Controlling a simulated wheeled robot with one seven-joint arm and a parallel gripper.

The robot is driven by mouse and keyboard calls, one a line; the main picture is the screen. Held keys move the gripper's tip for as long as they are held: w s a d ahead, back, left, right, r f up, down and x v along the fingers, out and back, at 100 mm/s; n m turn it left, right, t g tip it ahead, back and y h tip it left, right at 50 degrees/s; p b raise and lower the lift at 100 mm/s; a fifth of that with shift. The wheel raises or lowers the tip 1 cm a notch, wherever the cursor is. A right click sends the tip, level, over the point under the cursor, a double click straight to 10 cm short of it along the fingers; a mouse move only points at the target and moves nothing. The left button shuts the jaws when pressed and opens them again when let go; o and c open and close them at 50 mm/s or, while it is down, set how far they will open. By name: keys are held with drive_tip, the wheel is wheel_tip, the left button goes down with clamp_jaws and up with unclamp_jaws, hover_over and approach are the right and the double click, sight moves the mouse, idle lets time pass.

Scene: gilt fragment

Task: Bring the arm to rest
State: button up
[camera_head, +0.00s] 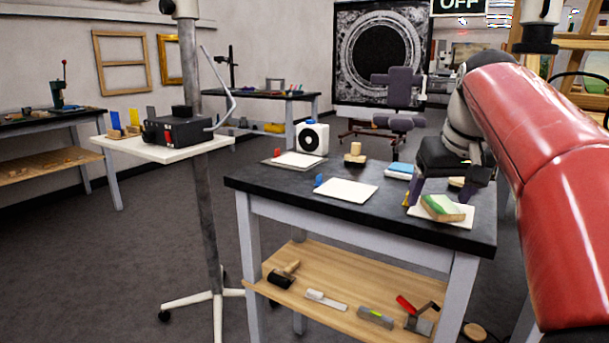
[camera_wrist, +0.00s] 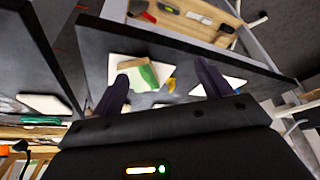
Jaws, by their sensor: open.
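My red and grey arm reaches in from the right in the head view. My gripper (camera_head: 447,190) is over the right end of the black-topped table (camera_head: 290,192). In the wrist view my gripper (camera_wrist: 165,82) has its two dark fingers spread wide apart, with nothing held between them. A green and tan block (camera_head: 442,207) lies on a white sheet (camera_head: 462,218) below the gripper. In the wrist view the block (camera_wrist: 138,74) appears beside the left finger, which covers part of its sheet. I cannot tell how high the fingers are above it.
On the table are a white sheet (camera_head: 345,190), a blue-topped block (camera_head: 401,168), a wooden block (camera_head: 354,155) and a white boxy device (camera_head: 312,139). Tools lie on the lower wooden shelf (camera_head: 330,270). Floor at left is open.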

drive_tip(key=s+a+f, duration=0.5)
drive_tip(key=s+f, duration=0.5)
drive_tip(key=f, duration=0.1)
drive_tip(key=s+a+f+t, duration=0.1)
drive_tip(key=s+a+f, duration=0.4)
drive_tip(key=s+f, duration=0.5)
drive_tip(key=shift+s+f, duration=0.4)
drive_tip(key=shift+f, duration=0.05)
